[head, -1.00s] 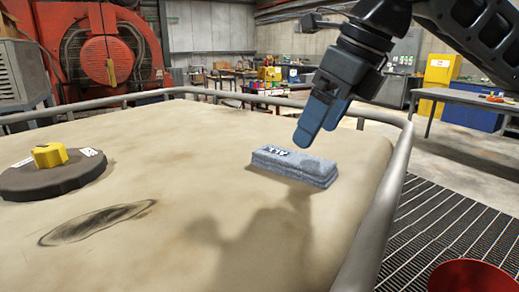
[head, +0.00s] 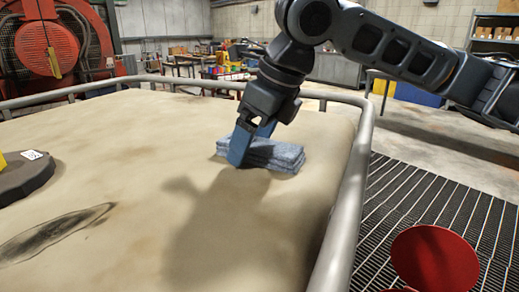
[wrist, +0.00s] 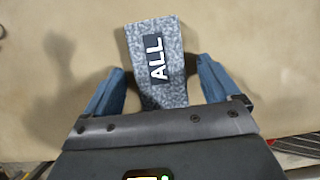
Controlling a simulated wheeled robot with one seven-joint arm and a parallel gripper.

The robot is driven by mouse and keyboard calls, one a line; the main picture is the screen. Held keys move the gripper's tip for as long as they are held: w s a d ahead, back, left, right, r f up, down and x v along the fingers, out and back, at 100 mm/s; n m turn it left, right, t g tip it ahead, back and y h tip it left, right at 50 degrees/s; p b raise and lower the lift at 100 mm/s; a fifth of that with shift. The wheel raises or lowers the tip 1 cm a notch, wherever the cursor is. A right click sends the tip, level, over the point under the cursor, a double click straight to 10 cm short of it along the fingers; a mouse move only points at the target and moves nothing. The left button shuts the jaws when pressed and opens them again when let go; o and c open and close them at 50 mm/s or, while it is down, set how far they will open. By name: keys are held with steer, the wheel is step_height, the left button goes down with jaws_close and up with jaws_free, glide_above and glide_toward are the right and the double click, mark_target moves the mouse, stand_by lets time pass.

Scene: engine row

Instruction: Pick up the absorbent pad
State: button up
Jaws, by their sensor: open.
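The absorbent pad (head: 277,154) is a blue-grey, speckled, layered block lying on the beige surface (head: 120,160). In the wrist view the pad (wrist: 172,93) carries a dark label reading "ALL", and its near end lies between my two blue fingers. My gripper (head: 250,150) is down at the pad in the head view, one finger in front of it. In the wrist view my gripper (wrist: 160,85) is open, with visible gaps between the fingers and the pad's sides. The pad's near end is hidden by the gripper body.
A grey rail (head: 352,190) borders the beige surface. A dark round base (head: 22,178) stands at the left, near a dark oval stain (head: 55,234). A red round object (head: 435,258) is at the lower right, over dark floor grating (head: 440,215). The surface around the pad is clear.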

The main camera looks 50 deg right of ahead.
mark_target(257, 141)
steer(key=c, duration=1.1)
steer(key=shift+o, duration=0.2)
steer(key=shift+r, duration=0.15)
steer(key=shift+r, duration=0.25)
steer(key=r, duration=0.3)
steer(key=shift+s+d+r, duration=0.15)
steer(key=shift+d+r, duration=0.15)
steer(key=shift+r, duration=0.05)
steer(key=s+d+r+b, duration=0.1)
steer(key=s+d+r, duration=0.5)
steer(key=d, duration=0.2)
steer(key=shift+s+d+r, duration=0.25)
steer(key=shift+s+d, duration=0.1)
steer(key=shift+d, duration=0.05)
